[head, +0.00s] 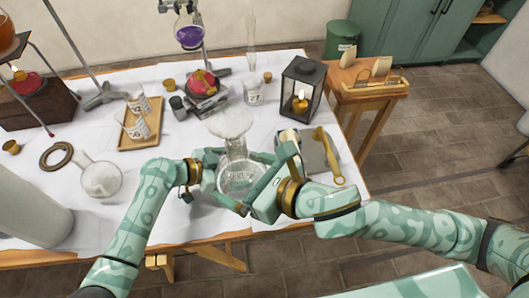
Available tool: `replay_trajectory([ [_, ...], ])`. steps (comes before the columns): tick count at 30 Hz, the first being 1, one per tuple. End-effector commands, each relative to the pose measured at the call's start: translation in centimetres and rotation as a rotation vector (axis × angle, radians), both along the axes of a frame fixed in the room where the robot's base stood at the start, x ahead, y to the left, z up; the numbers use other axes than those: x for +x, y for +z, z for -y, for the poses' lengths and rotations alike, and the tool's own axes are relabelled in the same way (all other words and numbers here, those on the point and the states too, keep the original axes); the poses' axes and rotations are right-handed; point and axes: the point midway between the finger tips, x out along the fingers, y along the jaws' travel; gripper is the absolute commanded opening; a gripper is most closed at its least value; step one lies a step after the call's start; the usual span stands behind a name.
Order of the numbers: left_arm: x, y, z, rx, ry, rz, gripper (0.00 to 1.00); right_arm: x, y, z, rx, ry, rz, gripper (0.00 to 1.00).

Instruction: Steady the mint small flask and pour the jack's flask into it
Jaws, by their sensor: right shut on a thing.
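A clear round glass flask (240,180) stands at the table's front edge, between my two grippers. Above it is more clear glass with a rounded top (230,122) and a narrower part leading down to the lower glass. The glass overlaps, so I cannot tell where one vessel ends, whether they touch, or which is the mint small flask. My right gripper (240,182) is shut around glass at the lower body. My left gripper (212,164) is at the left side of the glass; its fingertips are partly hidden, and its grip is unclear.
A round flask (101,180) lies at left beside a dark ring (56,156). A wooden tray (139,137) holds beakers. A black candle lantern (302,88), a beaker (253,93) and a grey plate (321,155) with a brass tool stand behind and right of my grippers.

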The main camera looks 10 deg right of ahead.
Motion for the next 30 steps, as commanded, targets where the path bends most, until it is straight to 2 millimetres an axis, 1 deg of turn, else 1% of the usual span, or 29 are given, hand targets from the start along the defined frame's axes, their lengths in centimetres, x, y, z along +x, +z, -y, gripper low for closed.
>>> replay_trajectory([
  [3,0.0,0.0,0.0,-0.001,0.0,0.0,0.78,0.8,-0.4,-1.8,0.007,0.062,0.011,0.6],
  [9,0.0,0.0,0.0,-0.001,0.0,0.0,0.78,2.5,-0.7,-4.4,0.016,0.137,0.017,0.6],
  [15,0.0,0.0,0.0,-0.001,0.0,0.0,0.78,3.5,-0.7,-6.3,0.026,0.19,0.012,0.6],
  [19,0.0,0.0,0.0,-0.001,0.0,0.0,0.78,3.2,-0.8,-6.7,0.065,0.195,-0.036,0.6],
  [23,0.0,0.0,0.0,-0.001,0.0,0.0,0.78,2.5,-0.8,-7.2,0.151,0.192,-0.145,0.6],
  [26,0.0,0.0,0.0,-0.001,0.0,0.0,0.78,1.8,-0.8,-7.6,0.239,0.188,-0.259,0.6],
  [30,0.0,0.0,0.0,-0.001,0.0,0.0,0.78,1.1,0.0,-8.1,0.391,0.179,-0.451,0.6],
])
